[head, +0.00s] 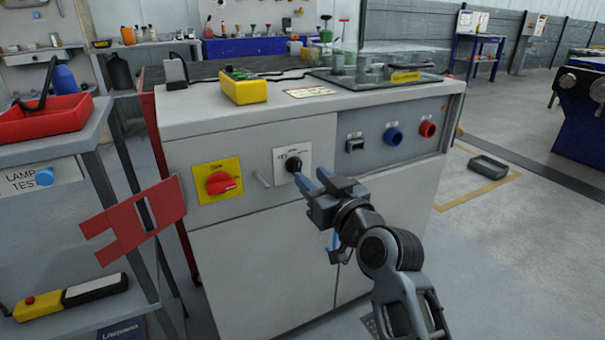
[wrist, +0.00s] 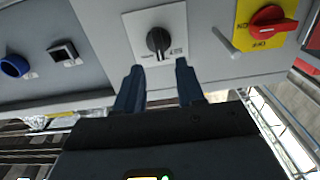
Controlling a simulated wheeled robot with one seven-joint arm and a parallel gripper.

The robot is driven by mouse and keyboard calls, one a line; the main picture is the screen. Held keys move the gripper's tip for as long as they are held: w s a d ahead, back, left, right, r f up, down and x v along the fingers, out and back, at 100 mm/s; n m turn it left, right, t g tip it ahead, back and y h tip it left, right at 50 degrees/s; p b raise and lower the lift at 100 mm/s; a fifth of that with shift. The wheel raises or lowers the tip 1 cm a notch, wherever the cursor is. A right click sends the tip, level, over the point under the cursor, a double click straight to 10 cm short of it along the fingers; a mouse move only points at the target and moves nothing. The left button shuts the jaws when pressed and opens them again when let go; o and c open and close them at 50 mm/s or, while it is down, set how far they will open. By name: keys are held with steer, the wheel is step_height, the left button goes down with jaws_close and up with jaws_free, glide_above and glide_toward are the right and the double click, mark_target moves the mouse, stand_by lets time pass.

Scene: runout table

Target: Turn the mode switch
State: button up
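The mode switch (head: 294,164) is a black rotary knob on a white label plate, set in the front panel of the grey cabinet. It also shows in the wrist view (wrist: 158,41), straight ahead of my fingers. My gripper (head: 310,183) is in front of the panel, just to the lower right of the knob in the head view. In the wrist view my gripper (wrist: 158,78) has its two blue fingers apart, with nothing between them. The fingertips are just short of the knob, and no contact shows.
A red rotary switch (head: 221,183) on a yellow plate and a small handle (head: 262,180) are left of the knob. Black (head: 355,145), blue (head: 393,136) and red (head: 427,129) sockets are to its right. A red bracket (head: 135,220) stands out at the cabinet's left.

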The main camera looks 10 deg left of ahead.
mark_target(299, 166)
steer(key=shift+b+x, duration=0.45)
steer(key=shift+x, duration=2.15)
steer(key=shift+c, duration=0.3)
jaws_close()
